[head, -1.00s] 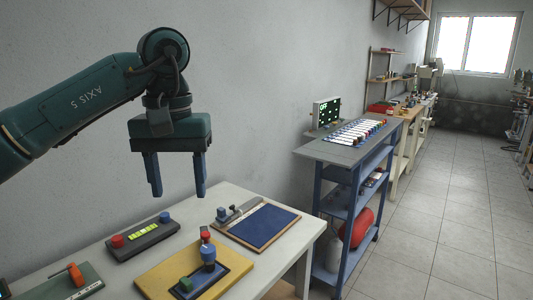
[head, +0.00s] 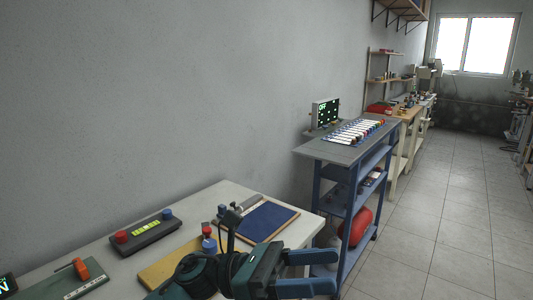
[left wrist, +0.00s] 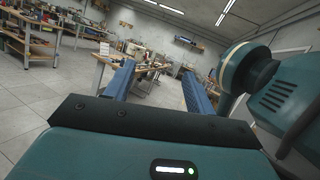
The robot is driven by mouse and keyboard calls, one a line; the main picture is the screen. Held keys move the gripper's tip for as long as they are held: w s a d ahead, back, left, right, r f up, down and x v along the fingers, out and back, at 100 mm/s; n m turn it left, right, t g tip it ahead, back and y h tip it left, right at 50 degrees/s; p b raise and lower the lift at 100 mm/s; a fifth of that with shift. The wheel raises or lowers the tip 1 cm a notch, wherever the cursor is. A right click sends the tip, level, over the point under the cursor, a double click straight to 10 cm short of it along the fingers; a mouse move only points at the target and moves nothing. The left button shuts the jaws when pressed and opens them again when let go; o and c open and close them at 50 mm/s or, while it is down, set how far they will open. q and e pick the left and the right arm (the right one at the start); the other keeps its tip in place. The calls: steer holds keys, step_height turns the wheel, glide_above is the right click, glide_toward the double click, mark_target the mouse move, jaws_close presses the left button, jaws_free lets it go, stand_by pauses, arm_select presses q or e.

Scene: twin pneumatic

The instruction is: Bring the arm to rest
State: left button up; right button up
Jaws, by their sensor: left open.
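My left gripper (head: 312,271) is low in the head view, past the front right corner of the white table (head: 70,262). Its two blue fingers point right and stand apart, with nothing between them. In the left wrist view the open fingers (left wrist: 158,82) point out into the room, towards distant benches. My left arm covers part of the yellow board (head: 166,268) and the blue-and-red piece (head: 208,238) on it. My right gripper is in neither view.
A control box (head: 146,234) with red and blue buttons and a blue mat (head: 258,222) lie on the table. A blue-framed cart (head: 345,152) with a small screen (head: 325,112) stands behind the gripper. The tiled floor (head: 440,220) at the right is clear.

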arm_select(q)
steer(key=w+a+f+m+t+y, duration=0.25)
steer(key=a+f+m+t, duration=0.2)
steer(key=m+t, duration=0.55)
steer(key=w+a+f+m+t+y, duration=0.1)
steer(key=a+f+m+t+y, duration=0.3)
steer(key=m, duration=1)
steer(key=w+a+f+m+t+y, duration=0.1)
steer(key=a+f+m+t+y, duration=0.1)
steer(key=f+m+t, duration=0.65)
steer(key=s+a+f+n+g+y+p, duration=0.1)
steer(key=s+a+f+n+g+y, duration=0.2)
steer(key=f, duration=0.5)
steer(key=s+a+f+n+g+y+p, duration=0.1)
steer(key=s+a+f+n+g+y, duration=0.2)
steer(key=s+a+f+n+y, duration=0.3)
steer(key=s+a+f+n, duration=0.1)
steer(key=s+f+n, duration=0.2)
steer(key=s, duration=0.1)
steer(key=shift+s+a+g, duration=0.25)
steer(key=shift+g, duration=0.1)
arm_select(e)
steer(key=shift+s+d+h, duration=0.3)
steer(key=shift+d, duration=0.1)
arm_select(q)
steer(key=shift+f, duration=0.1)
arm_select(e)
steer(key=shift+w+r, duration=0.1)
